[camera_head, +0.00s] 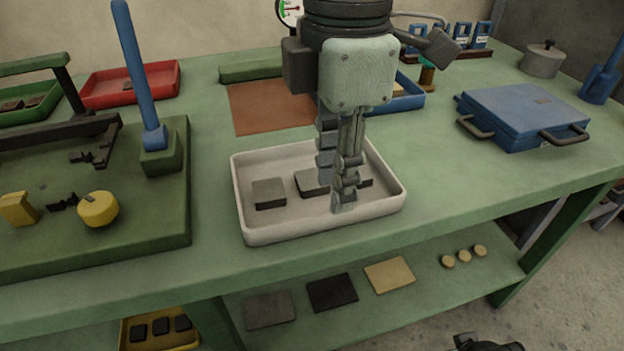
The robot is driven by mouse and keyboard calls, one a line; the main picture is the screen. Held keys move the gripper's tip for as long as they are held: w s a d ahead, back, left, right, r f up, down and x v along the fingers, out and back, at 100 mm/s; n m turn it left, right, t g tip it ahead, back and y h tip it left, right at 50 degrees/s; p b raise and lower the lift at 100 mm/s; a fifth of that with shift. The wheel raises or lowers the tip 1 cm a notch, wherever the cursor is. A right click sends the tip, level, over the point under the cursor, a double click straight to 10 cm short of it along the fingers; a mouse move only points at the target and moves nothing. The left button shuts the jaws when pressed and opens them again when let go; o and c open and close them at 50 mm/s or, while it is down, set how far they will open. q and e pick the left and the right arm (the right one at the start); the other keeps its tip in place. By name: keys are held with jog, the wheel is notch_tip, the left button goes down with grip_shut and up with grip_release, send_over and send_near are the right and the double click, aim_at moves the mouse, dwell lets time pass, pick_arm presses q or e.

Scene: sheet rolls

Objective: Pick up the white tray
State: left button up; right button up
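The white tray (254,232) sits on the green bench near its front edge, in the middle of the view. It is shallow and holds several dark flat blocks, one of them a grey block (268,192) at its left. My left gripper (334,193) points down over the tray's middle right, with its fingers in front of the blocks. The fingers look apart, with a narrow gap and nothing clearly held between them. They hide part of the tray's floor and back wall. My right gripper is not clearly seen.
A green fixture board (150,222) with a blue post (138,75) stands left of the tray. A blue case (522,115) lies at the right. Behind are a brown mat (262,108) and red tray (98,92). The bench between tray and case is clear.

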pick_arm(q)
notch_tip(320, 180, down, 4)
jog(key=shift+a+f, duration=0.1)
jog(key=shift+f, duration=0.1)
jog(key=shift+c, duration=0.2)
grip_shut()
jog(key=shift+r, duration=0.1)
